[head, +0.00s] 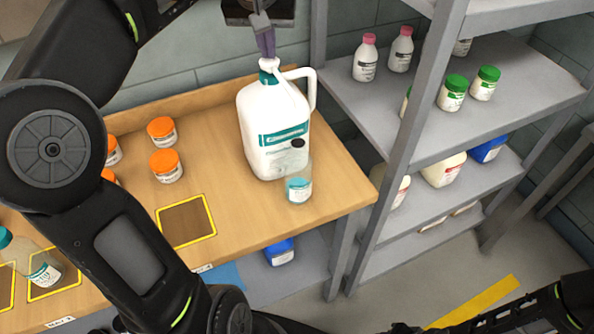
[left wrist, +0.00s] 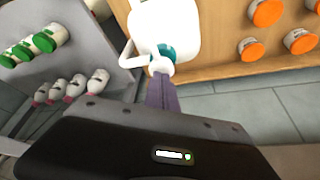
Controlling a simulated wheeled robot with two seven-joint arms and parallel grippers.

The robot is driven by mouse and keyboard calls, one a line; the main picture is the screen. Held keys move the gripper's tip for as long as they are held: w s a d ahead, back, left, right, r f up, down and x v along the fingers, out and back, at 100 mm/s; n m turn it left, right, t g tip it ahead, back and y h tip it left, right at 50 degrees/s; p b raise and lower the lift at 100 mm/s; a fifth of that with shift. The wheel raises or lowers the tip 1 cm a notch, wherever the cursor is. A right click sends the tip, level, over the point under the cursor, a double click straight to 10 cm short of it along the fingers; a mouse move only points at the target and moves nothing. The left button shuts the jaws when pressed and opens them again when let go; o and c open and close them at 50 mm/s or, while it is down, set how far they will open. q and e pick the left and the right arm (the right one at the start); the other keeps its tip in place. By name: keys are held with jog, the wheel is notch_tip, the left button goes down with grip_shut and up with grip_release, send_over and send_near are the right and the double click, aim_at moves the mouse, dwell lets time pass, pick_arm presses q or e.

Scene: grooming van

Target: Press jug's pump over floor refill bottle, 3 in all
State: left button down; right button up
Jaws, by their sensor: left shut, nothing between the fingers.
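The white jug (head: 262,115) with a teal label and teal collar stands upright on the wooden bench. Its pump head (head: 268,64) is white; jug and pump also show in the left wrist view, with the teal collar (left wrist: 163,52). My left gripper (head: 266,50) is shut and empty, its fingertips right at the top of the pump head, touching or nearly so. The fingers (left wrist: 161,90) hide part of the pump in the wrist view. A clear refill bottle (head: 299,188) with a teal label stands close in front of the jug. My right gripper is out of view.
Several orange-capped jars (head: 166,165) stand on the bench to the left. A teal-capped bottle (head: 40,268) is at far left, near yellow-outlined squares (head: 186,221). A grey shelf (head: 440,120) with bottles and jars rises close on the right.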

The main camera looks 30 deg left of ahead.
pick_arm(q)
jog(key=shift+f, duration=0.15)
jog(key=shift+r+p, duration=1.45)
jog(key=shift+r, duration=0.05)
jog(key=shift+f, duration=0.15)
jog(key=shift+f+b, duration=1.25)
jog(key=shift+f, duration=0.15)
jog(key=shift+r+p, duration=0.4)
jog(key=shift+p, duration=0.05)
jog(key=shift+r+p, duration=0.95)
jog(key=shift+r, duration=0.2)
